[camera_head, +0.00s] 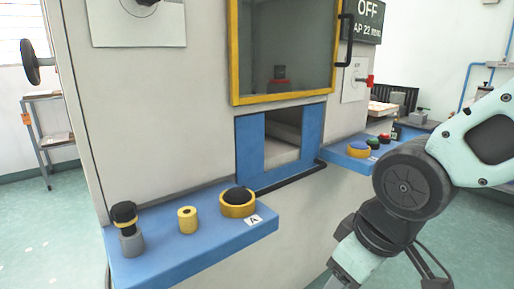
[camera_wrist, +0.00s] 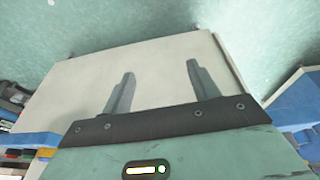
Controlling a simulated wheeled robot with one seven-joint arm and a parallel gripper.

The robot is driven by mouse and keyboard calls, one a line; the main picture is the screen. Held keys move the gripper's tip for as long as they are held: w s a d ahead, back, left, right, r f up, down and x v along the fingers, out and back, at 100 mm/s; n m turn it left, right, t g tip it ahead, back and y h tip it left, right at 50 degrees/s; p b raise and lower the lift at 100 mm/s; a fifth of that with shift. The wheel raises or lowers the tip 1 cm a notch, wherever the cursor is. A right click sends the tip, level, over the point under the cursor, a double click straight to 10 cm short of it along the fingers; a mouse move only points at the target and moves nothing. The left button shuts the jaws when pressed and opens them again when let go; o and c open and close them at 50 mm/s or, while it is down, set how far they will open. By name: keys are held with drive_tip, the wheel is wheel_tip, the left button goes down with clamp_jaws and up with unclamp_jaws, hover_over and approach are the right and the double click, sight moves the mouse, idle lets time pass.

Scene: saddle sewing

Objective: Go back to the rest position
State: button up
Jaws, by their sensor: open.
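My gripper (camera_wrist: 158,88) shows in the wrist view with its two grey fingers spread apart and nothing between them. Behind the fingers is a pale, flat machine panel (camera_wrist: 75,80). In the head view my arm comes in from the right and hangs down in front of the machine (camera_head: 160,120). The gripper's fingertips are cut off at the bottom of that view.
A blue shelf (camera_head: 190,255) at the left holds a black-capped knob (camera_head: 125,215), a yellow cylinder (camera_head: 187,220) and a black button in a yellow ring (camera_head: 238,203). A second blue shelf with buttons (camera_head: 358,150) is near my arm. Green floor (camera_head: 40,220) is clear at left.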

drive_tip(key=s+f+g+h, duration=0.1)
drive_tip(key=s+g, duration=0.2)
drive_tip(key=s, duration=0.7)
wheel_tip(320, 180, up, 22)
drive_tip(key=p, duration=2.2)
drive_tip(key=shift+d+f, duration=0.2)
drive_tip(key=shift+f, duration=0.05)
drive_tip(key=shift+w, duration=0.1)
